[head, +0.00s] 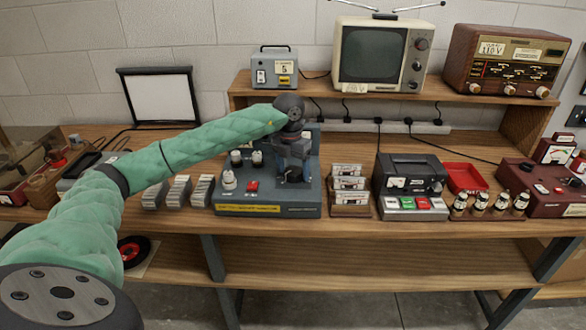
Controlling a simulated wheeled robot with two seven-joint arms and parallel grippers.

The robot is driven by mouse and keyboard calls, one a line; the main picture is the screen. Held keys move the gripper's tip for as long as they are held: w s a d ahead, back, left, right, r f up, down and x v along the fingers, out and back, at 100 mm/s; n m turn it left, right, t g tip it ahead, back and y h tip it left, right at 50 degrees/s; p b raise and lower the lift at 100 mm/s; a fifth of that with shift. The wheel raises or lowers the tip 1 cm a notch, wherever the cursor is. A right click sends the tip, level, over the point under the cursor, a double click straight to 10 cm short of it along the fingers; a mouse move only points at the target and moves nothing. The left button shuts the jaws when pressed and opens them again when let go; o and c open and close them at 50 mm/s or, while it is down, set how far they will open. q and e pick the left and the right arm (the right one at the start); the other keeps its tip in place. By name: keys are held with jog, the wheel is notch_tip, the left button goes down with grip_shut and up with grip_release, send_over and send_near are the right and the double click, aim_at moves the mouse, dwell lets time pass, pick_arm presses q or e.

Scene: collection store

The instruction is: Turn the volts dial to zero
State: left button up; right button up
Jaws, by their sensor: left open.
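A blue-grey control box (268,210) stands on the bench near the middle, with a yellow label strip along its front. No volts marking is readable, so I cannot tell which control is the volts dial. My right gripper is not in view.
A card rack (349,191) stands right of the box, then a cassette recorder (409,180), small bottles (479,204) and a red meter unit (545,190). Stacked grey cards (180,191) stand left. A raised shelf (427,93) holds a television (371,55) and radio (505,62).

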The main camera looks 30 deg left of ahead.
aim_at(292, 169)
pick_arm(q)
jog(key=shift+r, duration=0.2)
notch_tip(292, 169, up, 2)
jog(key=shift+a+r+b, duration=0.1)
jog(key=shift+b, duration=0.4)
notch_tip(292, 169, up, 4)
jog(key=shift+a+f+b, duration=0.15)
jog(key=shift+f+b, duration=0.05)
jog(key=shift+b, duration=0.2)
jog(key=shift+r, duration=0.8)
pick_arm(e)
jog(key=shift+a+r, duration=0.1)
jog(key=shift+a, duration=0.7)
